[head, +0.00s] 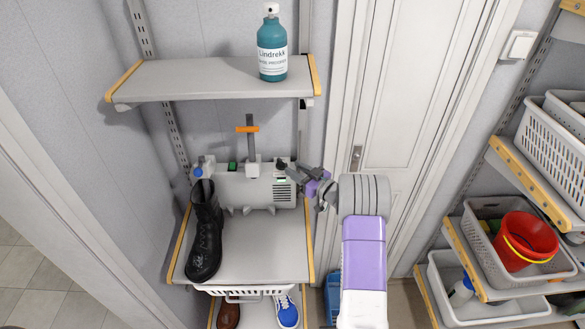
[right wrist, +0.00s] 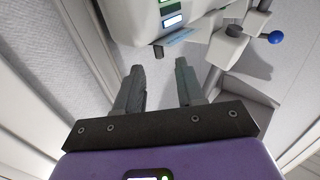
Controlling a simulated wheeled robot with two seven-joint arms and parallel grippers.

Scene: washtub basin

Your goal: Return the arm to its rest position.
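My right arm (head: 363,250) reaches up from the bottom of the head view, purple and grey. Its gripper (head: 292,167) is beside the right end of a grey shelf machine (head: 232,190). In the right wrist view the two dark fingers (right wrist: 157,82) stand apart with nothing between them. The machine's pale body (right wrist: 185,12) and blue ball knob (right wrist: 275,37) lie beyond the fingertips. Whether the fingers touch the machine cannot be told. My left gripper is not in view.
A black boot (head: 205,235) stands at the machine's left. A teal bottle (head: 272,52) stands on the upper shelf (head: 180,80). A door (head: 410,90) is behind my right arm. At right, a rack holds baskets and a red bucket (head: 526,240).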

